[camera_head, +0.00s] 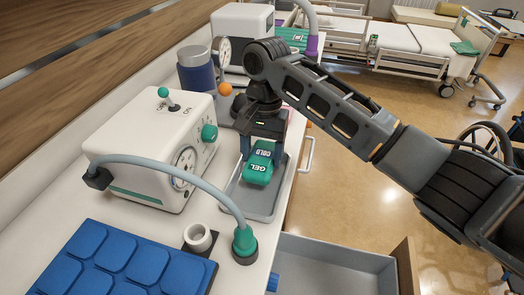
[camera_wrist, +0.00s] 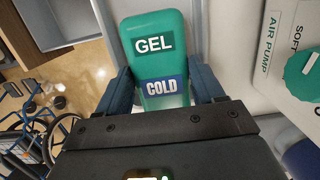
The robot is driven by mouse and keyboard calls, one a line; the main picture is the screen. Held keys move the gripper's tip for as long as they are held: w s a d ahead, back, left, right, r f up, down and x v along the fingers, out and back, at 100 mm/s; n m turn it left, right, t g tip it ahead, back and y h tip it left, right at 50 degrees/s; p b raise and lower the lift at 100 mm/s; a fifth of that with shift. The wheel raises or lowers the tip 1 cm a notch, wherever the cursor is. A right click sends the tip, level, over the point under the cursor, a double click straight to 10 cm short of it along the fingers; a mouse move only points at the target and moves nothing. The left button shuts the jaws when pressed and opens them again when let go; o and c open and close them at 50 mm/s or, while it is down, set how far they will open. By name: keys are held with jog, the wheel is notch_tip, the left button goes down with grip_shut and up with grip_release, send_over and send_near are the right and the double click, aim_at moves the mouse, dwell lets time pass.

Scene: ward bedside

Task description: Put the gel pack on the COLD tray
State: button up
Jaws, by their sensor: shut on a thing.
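The green gel pack (camera_head: 259,168) has a white-on-green GEL label and a blue COLD label. It also fills the middle of the wrist view (camera_wrist: 160,65). My gripper (camera_head: 265,143) is shut on it, with one dark blue finger on each side in the wrist view (camera_wrist: 163,85). A shallow grey tray (camera_head: 262,212) lies on the white counter under the pack. I cannot tell whether the pack touches the tray floor or hangs just above it. My gripper hides the tray's far part, and no label on the tray is visible.
A white air pump (camera_head: 150,150) with a grey hose stands close left of the tray. In front are a green hose connector (camera_head: 244,242), a white cup (camera_head: 198,238) and a blue padded mat (camera_head: 130,262). An open drawer (camera_head: 330,265) juts out at front right.

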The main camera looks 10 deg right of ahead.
aim_at(264, 151)
jog(key=shift+f, duration=0.15)
jog(key=o, duration=1.2)
jog(key=shift+f, duration=0.1)
jog(key=r, duration=0.4)
jog(key=w+r, duration=0.1)
jog(key=r, duration=0.7)
jog(key=shift+w+d+r, duration=0.2)
jog(key=shift+w+d, duration=0.1)
jog(key=shift+d, duration=0.05)
